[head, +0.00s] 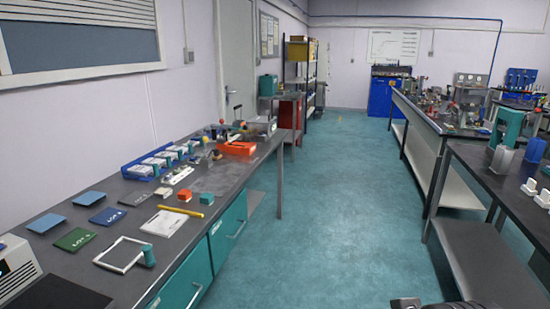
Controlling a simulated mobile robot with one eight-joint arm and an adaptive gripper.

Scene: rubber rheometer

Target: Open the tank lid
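I cannot make out a tank with a lid for certain in the head view. A greyish, low box-like item (262,128) stands at the far end of the left bench, too small to tell whether it is a tank or has a lid. A teal machine (507,128) with grey blocks stands on the right bench. My gripper's fingers are not in view; only a dark piece, probably of my arm, shows at the bottom edge right of centre.
The left bench (235,185) holds coloured sheets, a white frame (122,253), a notepad (165,223), a yellow pencil (181,211), a blue rack (136,169) and an orange tray (238,148). The right bench (490,175) has a lower shelf. The teal floor (330,215) between them is clear.

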